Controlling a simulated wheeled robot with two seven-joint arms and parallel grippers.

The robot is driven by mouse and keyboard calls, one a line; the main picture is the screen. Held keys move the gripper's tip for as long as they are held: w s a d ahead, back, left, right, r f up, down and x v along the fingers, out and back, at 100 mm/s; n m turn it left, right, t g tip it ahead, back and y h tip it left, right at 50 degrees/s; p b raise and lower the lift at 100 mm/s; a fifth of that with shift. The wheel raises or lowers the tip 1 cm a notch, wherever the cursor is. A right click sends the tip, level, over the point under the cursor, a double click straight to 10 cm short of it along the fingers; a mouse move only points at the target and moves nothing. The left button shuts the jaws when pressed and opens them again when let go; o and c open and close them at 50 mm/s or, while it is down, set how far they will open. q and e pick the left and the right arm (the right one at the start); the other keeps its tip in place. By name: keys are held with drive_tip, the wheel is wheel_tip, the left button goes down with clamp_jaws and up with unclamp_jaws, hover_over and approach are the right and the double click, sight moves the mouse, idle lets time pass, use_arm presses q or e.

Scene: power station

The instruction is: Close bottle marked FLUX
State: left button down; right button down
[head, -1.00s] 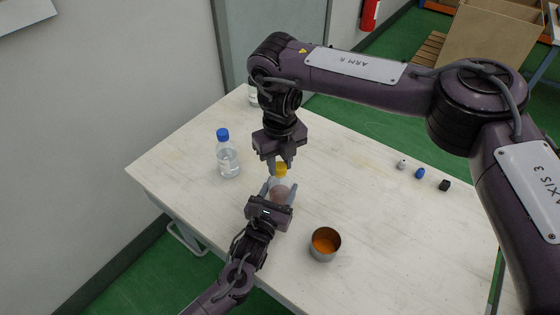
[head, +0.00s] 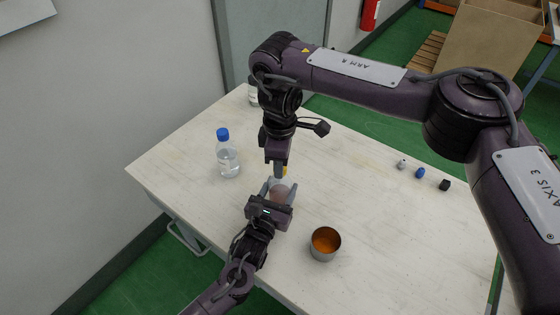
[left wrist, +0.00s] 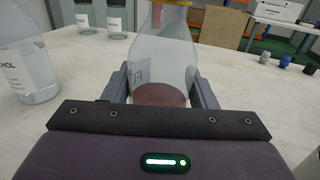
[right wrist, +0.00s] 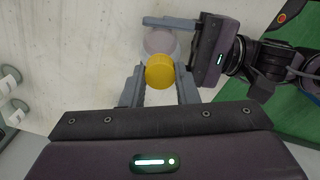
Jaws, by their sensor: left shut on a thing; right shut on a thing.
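A clear bottle (head: 279,194) with a reddish-brown content stands upright on the table, and it fills the middle of the left wrist view (left wrist: 163,65). My left gripper (head: 278,188) is shut around the bottle's body, one finger on each side. A yellow cap (right wrist: 160,72) is at the bottle's top. My right gripper (right wrist: 160,88) comes from above and is shut on the cap. The cap mostly hides behind the right fingers in the head view (head: 285,170). How tightly it sits on the neck cannot be told.
A blue-capped bottle (head: 228,160) stands to the left. More bottles (left wrist: 86,16) stand at the back. A metal cup (head: 325,244) with orange inside is at the front right. Small grey (head: 402,164), blue (head: 420,173) and black (head: 445,186) caps lie far right. The table's right middle is clear.

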sight(276, 198)
drive_tip(key=c, duration=1)
unclamp_jaws()
drive_tip(key=shift+c, duration=0.2)
drive_tip(key=shift+r, duration=0.1)
use_arm(q)
drive_tip(key=c, duration=0.5)
unclamp_jaws()
use_arm(e)
wheel_tip(276, 198, up, 12)
use_arm(q)
drive_tip(key=shift+b+v, duration=0.3)
drive_tip(key=shift+v, duration=3.6)
use_arm(e)
drive_tip(key=shift+f, duration=0.4)
use_arm(q)
drive_tip(key=shift+f, duration=0.1)
